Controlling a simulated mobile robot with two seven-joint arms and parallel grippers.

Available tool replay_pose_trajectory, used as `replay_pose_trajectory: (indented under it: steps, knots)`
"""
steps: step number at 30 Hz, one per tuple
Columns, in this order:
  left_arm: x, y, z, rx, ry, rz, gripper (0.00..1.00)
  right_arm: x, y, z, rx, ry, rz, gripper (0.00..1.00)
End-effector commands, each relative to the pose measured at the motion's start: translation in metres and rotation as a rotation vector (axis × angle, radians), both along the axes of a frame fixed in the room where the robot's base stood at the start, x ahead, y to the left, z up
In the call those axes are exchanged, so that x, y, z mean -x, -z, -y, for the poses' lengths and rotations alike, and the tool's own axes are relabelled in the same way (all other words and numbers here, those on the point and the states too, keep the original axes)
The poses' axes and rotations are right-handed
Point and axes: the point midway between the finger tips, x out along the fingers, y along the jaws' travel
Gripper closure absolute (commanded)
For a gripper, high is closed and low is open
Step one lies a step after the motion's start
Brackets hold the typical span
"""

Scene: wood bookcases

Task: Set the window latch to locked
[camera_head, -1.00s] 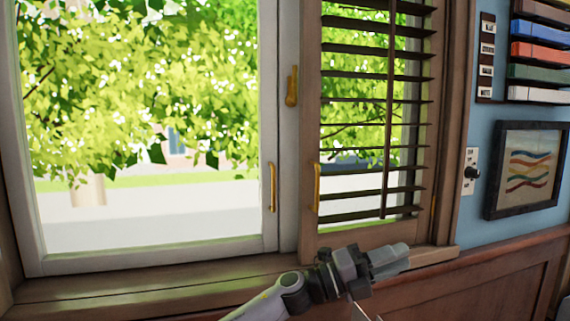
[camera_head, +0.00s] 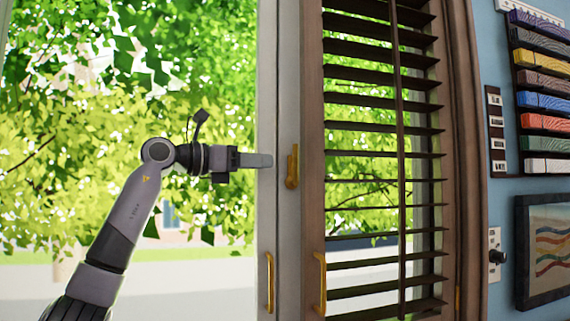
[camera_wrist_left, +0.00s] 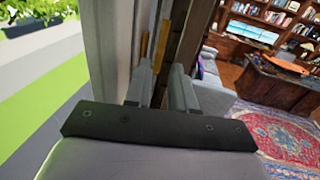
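The window latch (camera_head: 292,167) is a small gold lever on the pale frame post between the window pane and the slatted shutter. It stands about upright, with its wider end at the bottom. My left gripper (camera_head: 266,160) is just left of the latch, level with its upper half, fingers pointing right at it. A small gap shows between fingertips and latch in the head view. In the left wrist view the two fingers (camera_wrist_left: 160,88) are apart with nothing held between them. Gold pieces (camera_wrist_left: 162,42) show beyond them; I cannot tell which is the latch.
A gold handle (camera_head: 269,283) is on the window sash below, and another gold handle (camera_head: 320,284) is on the wood shutter (camera_head: 312,120). A wall switch (camera_head: 496,256), framed picture (camera_head: 548,250) and colour samples (camera_head: 541,81) are at right. The left wrist view shows a rug (camera_wrist_left: 285,118).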

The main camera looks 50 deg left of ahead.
Motion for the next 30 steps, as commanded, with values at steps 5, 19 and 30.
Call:
replay_pose_trajectory:
  steps: [5, 19, 30]
  knots:
    - [-0.014, -0.003, 0.003, -0.003, -0.005, 0.0, 0.76, 0.0, -0.005, 0.0, 0.0, 0.0, 0.0, 0.57]
    - [-0.065, -0.003, 0.018, -0.004, -0.005, 0.002, 0.76, 0.0, -0.018, 0.0, 0.0, 0.0, -0.001, 0.57]
    - [-0.066, -0.002, 0.018, -0.004, -0.005, 0.002, 1.0, 0.0, -0.018, 0.0, 0.0, 0.0, -0.001, 0.57]
